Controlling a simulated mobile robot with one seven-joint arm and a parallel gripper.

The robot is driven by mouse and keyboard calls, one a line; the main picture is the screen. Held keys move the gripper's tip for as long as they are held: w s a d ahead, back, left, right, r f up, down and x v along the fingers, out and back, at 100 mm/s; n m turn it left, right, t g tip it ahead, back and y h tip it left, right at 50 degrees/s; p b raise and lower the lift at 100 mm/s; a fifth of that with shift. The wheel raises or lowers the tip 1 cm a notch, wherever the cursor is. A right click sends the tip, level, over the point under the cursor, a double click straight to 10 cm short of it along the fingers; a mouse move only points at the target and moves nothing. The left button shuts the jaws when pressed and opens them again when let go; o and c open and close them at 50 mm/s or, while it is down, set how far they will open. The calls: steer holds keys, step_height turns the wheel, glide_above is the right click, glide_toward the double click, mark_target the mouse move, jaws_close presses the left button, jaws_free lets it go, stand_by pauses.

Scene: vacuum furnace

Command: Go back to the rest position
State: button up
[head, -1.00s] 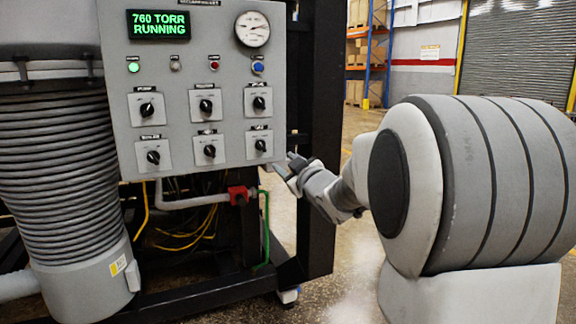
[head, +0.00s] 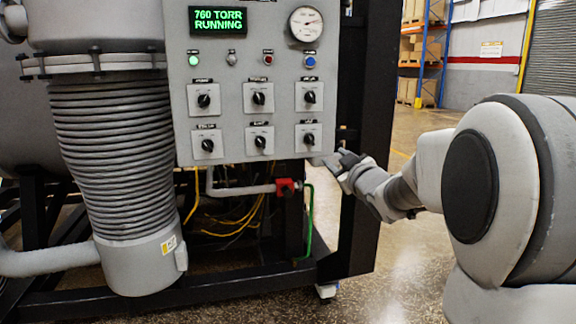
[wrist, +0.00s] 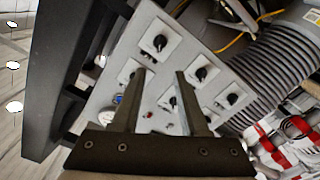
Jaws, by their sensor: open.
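My gripper (head: 335,161) is at the lower right corner of the grey control panel (head: 234,58) in the head view, just below the lower right knob (head: 309,139). In the wrist view my gripper (wrist: 159,72) has its two fingers apart with nothing held between them. The panel (wrist: 155,28) and several black knobs show tilted beyond the fingers. Whether a fingertip touches the panel cannot be told. My arm comes in from the right.
The panel's green display (head: 218,20) reads 760 TORR RUNNING, beside a round gauge (head: 306,23). A ribbed grey column (head: 112,150) stands left. A red valve (head: 286,187) and a black frame post (head: 362,215) are near my gripper. Open floor (head: 405,262) lies to the right.

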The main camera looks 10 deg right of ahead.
steer(key=s+a+f+m+g, duration=0.2)
steer(key=s+a+f+g, duration=0.2)
steer(key=s, duration=0.8)
steer(key=s+a+f+m+g, duration=0.2)
steer(key=s+a+f+g, duration=0.2)
steer(key=s, duration=0.8)
steer(key=s+a+f+m+g, duration=0.2)
steer(key=s+a+f+g, duration=0.2)
steer(key=s, duration=0.8)
steer(key=shift+a+f+m+h, duration=0.3)
steer(key=shift+a+f, duration=0.05)
steer(key=shift+f, duration=0.55)
